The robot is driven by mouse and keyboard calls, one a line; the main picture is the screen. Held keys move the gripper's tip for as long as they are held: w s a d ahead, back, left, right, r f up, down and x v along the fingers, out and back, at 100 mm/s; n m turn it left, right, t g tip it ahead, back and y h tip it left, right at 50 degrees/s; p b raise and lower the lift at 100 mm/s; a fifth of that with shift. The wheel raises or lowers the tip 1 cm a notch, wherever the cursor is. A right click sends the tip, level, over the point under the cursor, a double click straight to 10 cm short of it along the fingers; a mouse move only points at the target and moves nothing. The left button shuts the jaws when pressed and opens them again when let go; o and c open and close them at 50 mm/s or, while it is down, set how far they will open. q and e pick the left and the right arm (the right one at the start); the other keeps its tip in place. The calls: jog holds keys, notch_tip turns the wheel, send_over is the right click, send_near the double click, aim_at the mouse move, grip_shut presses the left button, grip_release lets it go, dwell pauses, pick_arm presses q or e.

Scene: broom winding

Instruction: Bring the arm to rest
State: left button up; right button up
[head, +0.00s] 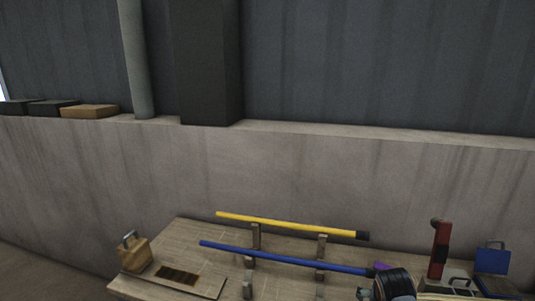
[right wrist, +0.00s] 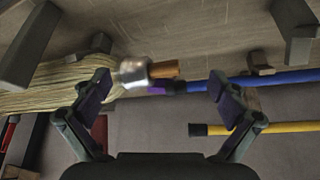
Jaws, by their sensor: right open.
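My right gripper (right wrist: 160,83) is open in the right wrist view, its two purple-padded fingers spread wide. Between and beyond the fingers lies a broom: pale straw bristles (right wrist: 50,88) at left, a shiny silver binding (right wrist: 133,72) and a short brown wooden stub (right wrist: 165,69). A blue pole (right wrist: 270,79) runs on to the right, with a purple piece at its end. I cannot tell whether the fingers touch the broom. In the head view the blue pole (head: 270,256) lies across wooden supports, and my dark right wrist covers its right end. My left gripper is not in view.
A yellow pole (head: 285,225) lies behind the blue one on the supports. A tan handled block (head: 134,252) and a slotted board (head: 178,276) are at the table's left. A red tool (head: 440,248) and a blue handled box (head: 492,258) stand at right.

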jog(key=s+f, duration=0.1)
jog(key=s+a+f+n, duration=0.1)
jog(key=s, duration=0.1)
jog(key=s+a+f+n, duration=0.1)
jog(key=s+f, duration=0.1)
jog(key=shift+s+y, duration=0.2)
jog(key=shift+y, duration=0.2)
jog(key=s+a+f+n+g+y, duration=0.1)
jog(key=s+a+n, duration=0.2)
jog(key=s, duration=0.5)
jog(key=s+a+f+n, duration=0.1)
jog(key=s+a+n, duration=0.1)
jog(key=s, duration=0.5)
jog(key=s+d+f+g, duration=0.1)
jog(key=s+f, duration=0.1)
jog(key=f, duration=1.2)
jog(key=s+d+f+g, duration=0.1)
jog(key=s+f, duration=0.1)
jog(key=f, duration=1.1)
jog(key=s+d+f, duration=0.1)
jog(key=s+f, duration=1.4)
jog(key=s, duration=0.2)
jog(key=shift+s+d+f+g+y, duration=0.15)
jog(key=shift+s+d+g+y, duration=0.05)
jog(key=shift+g+y, duration=0.1)
jog(key=shift+c, duration=0.4)
